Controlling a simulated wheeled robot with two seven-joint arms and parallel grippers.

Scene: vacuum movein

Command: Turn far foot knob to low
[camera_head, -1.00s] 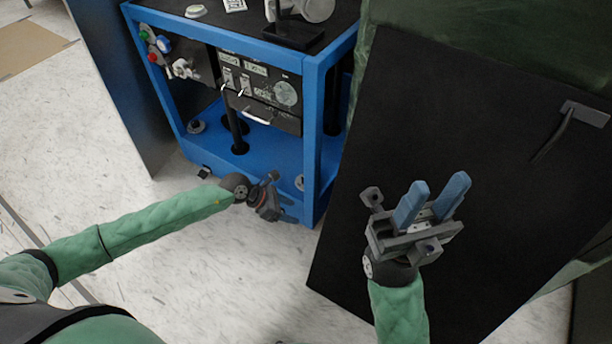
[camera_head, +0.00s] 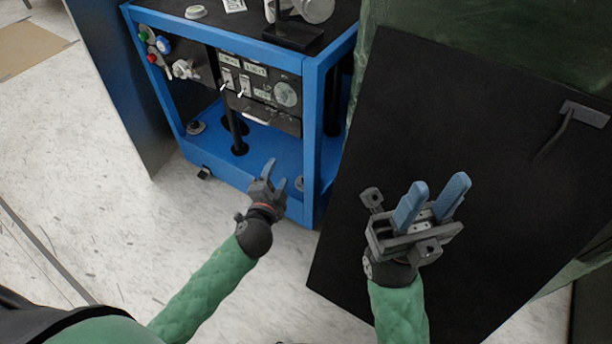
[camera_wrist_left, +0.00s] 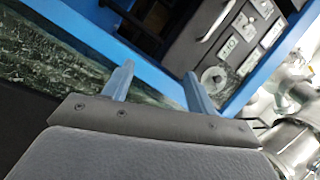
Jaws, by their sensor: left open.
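The blue cart (camera_head: 255,155) stands ahead, with its low shelf open towards me. A small grey foot knob (camera_head: 196,127) sits at the shelf's left corner. Another knob (camera_head: 300,184) sits at its near right corner, just right of my left gripper. I cannot tell which one is the far foot knob. My left gripper (camera_head: 275,172) is open and empty at the front edge of the shelf, pointing towards the cart. Its blue fingers (camera_wrist_left: 157,75) are spread in the left wrist view, with nothing between them. My right gripper (camera_head: 438,188) is open and empty in front of the black panel.
A control panel (camera_head: 262,88) with switches and a dial is above the shelf. Colored buttons (camera_head: 155,46) are at upper left. A large black panel (camera_head: 490,130) with a handle fills the right side. Pale floor (camera_head: 100,220) is clear at left.

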